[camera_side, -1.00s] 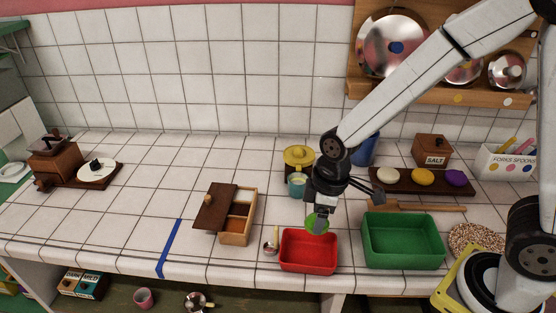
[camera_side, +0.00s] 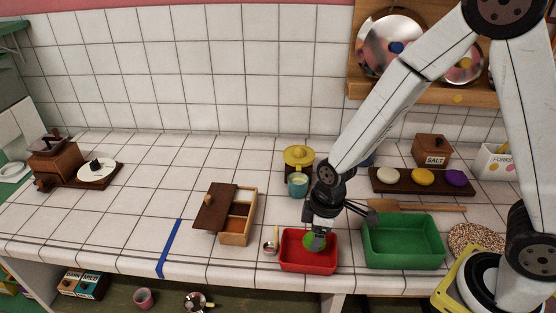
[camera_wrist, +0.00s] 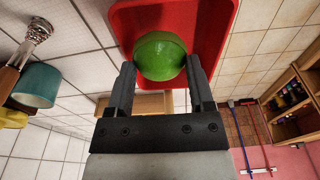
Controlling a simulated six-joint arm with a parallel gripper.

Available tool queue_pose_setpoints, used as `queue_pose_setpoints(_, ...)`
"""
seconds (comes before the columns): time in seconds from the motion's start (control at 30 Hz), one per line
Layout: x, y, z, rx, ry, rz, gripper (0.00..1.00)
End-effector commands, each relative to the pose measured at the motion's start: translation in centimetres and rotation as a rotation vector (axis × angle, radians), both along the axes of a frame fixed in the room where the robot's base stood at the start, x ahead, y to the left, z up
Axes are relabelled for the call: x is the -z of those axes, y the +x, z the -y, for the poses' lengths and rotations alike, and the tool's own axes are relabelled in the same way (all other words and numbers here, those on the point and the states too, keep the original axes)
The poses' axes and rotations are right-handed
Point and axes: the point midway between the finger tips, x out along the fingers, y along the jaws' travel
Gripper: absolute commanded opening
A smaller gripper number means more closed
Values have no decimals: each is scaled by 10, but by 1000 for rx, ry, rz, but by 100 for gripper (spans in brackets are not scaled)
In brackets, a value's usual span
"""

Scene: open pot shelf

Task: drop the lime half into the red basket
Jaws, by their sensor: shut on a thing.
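The lime half (camera_side: 312,242) is green and rounded. My gripper (camera_side: 319,236) is shut on it, with its fingers pointing down over the red basket (camera_side: 308,264). In the wrist view the lime half (camera_wrist: 160,56) sits between the two fingertips of my gripper (camera_wrist: 160,75), with the red basket (camera_wrist: 215,20) behind it. In the side view the lime half is at about the height of the basket's back rim. I cannot tell whether it touches the basket. My fingers hide part of the lime half.
A green basket (camera_side: 403,257) stands to the right of the red one. A spoon (camera_side: 270,246) lies just left of the red basket. A teal cup (camera_side: 297,187) and a yellow-topped pot (camera_side: 299,158) stand behind.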

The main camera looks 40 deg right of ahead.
Motion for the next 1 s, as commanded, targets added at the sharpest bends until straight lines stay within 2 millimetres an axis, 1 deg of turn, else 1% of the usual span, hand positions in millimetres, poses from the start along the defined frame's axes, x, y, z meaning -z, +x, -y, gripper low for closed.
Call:
queue_pose_setpoints(0.27, 1, 0, 0, 0, 0, 0, 13)
queue_pose_setpoints(0.3, 1, 0, 0, 0, 0, 0, 78)
queue_pose_setpoints(0.37, 1, 0, 0, 0, 0, 0, 97)
queue_pose_setpoints(0.4, 1, 0, 0, 0, 0, 0, 100)
queue_pose_setpoints(0.77, -2, 0, 0, 0, 1, 1, 100)
queue_pose_setpoints(1.0, -14, -1, 1, 0, 2, 2, 100)
